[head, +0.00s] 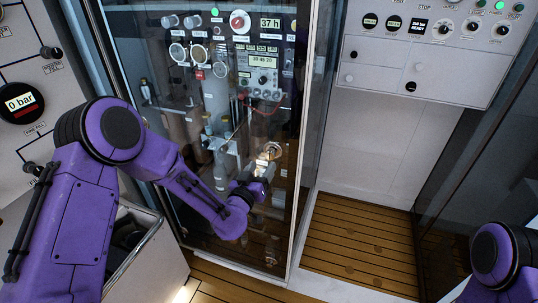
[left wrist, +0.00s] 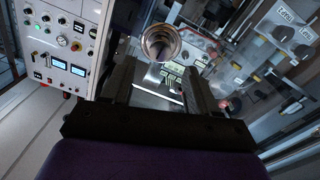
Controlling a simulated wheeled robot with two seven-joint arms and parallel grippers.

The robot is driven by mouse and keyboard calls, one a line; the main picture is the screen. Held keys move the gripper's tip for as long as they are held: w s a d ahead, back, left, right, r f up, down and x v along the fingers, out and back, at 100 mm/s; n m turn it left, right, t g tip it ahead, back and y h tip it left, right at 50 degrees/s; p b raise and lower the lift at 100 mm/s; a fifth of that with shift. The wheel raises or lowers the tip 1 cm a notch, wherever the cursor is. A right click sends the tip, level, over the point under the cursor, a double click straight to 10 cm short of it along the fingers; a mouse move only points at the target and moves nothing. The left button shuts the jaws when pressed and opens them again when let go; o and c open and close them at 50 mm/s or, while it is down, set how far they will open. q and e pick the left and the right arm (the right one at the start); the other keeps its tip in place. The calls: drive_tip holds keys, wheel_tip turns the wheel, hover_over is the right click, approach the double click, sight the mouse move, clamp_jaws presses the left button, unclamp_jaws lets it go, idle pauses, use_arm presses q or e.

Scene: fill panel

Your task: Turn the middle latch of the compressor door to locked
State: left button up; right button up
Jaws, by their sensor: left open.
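The compressor door (head: 230,150) is a tall clear panel in a pale frame, with pipes and gauges showing through it. A round metallic fitting (head: 268,153), which looks like the middle latch, is at the door's right part. In the left wrist view it shows as a shiny ring (left wrist: 160,42), just beyond the fingertips. Whether it is turned to locked cannot be told. My left gripper (head: 262,178) is just below the fitting. In the left wrist view its dark fingers (left wrist: 158,78) are apart with nothing between them. My right gripper is out of view.
A white control panel (head: 420,75) with buttons and knobs is at the upper right, above a wooden floor (head: 360,240). A fill panel with a 0 bar display (head: 20,103) stands at the left. An open grey bin (head: 150,245) is below my left arm.

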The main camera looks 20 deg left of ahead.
sight(269, 156)
use_arm(q)
drive_tip(key=w, duration=0.2)
drive_tip(key=w+p, duration=0.1)
drive_tip(key=w, duration=0.3)
drive_tip(key=shift+w+d+f, duration=0.1)
drive_tip(key=shift+w+d, duration=0.2)
drive_tip(key=shift+w, duration=0.05)
drive_tip(key=shift+c, duration=0.2)
drive_tip(key=c, duration=1)
